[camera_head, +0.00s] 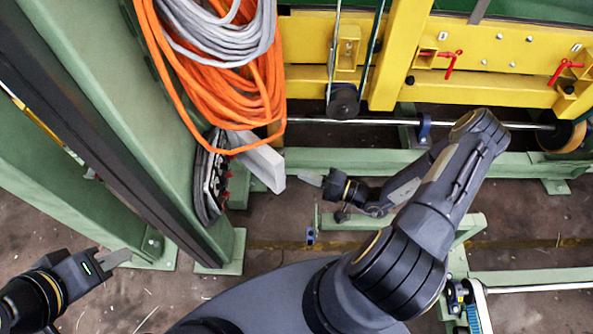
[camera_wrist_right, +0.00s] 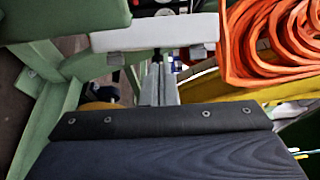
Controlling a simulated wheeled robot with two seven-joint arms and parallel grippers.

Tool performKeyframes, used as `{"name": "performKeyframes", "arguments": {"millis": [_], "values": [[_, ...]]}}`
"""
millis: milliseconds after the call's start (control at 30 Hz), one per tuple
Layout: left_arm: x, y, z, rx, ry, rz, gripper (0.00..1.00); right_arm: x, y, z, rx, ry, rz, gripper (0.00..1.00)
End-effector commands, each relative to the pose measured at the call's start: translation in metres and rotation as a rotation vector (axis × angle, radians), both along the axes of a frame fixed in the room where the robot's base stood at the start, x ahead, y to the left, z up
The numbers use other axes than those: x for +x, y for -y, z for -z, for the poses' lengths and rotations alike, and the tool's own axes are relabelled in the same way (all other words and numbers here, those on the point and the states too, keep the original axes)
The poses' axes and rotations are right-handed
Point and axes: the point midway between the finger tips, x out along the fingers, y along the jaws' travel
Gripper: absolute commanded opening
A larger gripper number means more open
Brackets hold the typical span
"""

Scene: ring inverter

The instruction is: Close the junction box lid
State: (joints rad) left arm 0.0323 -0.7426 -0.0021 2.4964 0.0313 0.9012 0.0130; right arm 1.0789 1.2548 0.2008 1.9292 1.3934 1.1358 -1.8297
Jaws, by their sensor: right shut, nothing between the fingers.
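The junction box (camera_head: 211,178) is mounted on the side of the green column, with dark and red parts showing inside. Its light grey lid (camera_head: 262,164) stands open, sticking out to the right from the box. In the right wrist view the lid (camera_wrist_right: 155,36) is a pale slab across the top, beyond the fingertips. My right gripper (camera_head: 310,180) is shut and empty, pointing left, a little right of the lid's free end. Its fingers show in the wrist view (camera_wrist_right: 159,84).
Orange cable coils (camera_head: 255,95) and a grey coil (camera_head: 225,35) hang just above the box and lid. The green column (camera_head: 130,110) stands on the left. A yellow beam (camera_head: 480,65) with red handles runs behind. A green rail (camera_head: 350,162) passes behind my right gripper.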

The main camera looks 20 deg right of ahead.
Motion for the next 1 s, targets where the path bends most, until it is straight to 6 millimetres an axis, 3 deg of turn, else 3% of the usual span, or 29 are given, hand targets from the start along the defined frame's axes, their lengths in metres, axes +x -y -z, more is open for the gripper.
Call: {"name": "performKeyframes", "arguments": {"millis": [200, 300, 367, 500, 700, 867, 1000], "values": [[0.0, 0.0, -0.003, 0.0, 0.0, 0.0, 0.3, -0.022, 0.021, 0.0, -0.001, 0.001, 0.001, 0.0], [0.0, 0.0, 0.005, 0.0, 0.0, 0.0, 0.3, -0.019, 0.029, 0.005, -0.001, 0.008, -0.02, 0.0], [0.0, 0.0, 0.018, 0.0, 0.0, 0.0, 0.3, -0.009, 0.039, 0.015, 0.006, 0.018, -0.046, 0.0], [0.0, 0.0, 0.058, 0.0, 0.0, 0.0, 0.3, 0.031, 0.07, 0.035, 0.038, 0.042, -0.162, 0.0], [0.0, 0.0, 0.093, 0.0, 0.0, 0.0, 0.3, 0.072, 0.099, 0.03, 0.063, 0.009, -0.347, 0.0], [0.0, 0.0, 0.094, 0.0, 0.0, 0.0, 0.3, 0.081, 0.097, 0.022, 0.072, -0.012, -0.388, 0.0], [0.0, 0.0, 0.096, 0.0, 0.001, 0.0, 0.3, 0.088, 0.078, 0.02, 0.073, -0.012, -0.388, 0.0]]}}
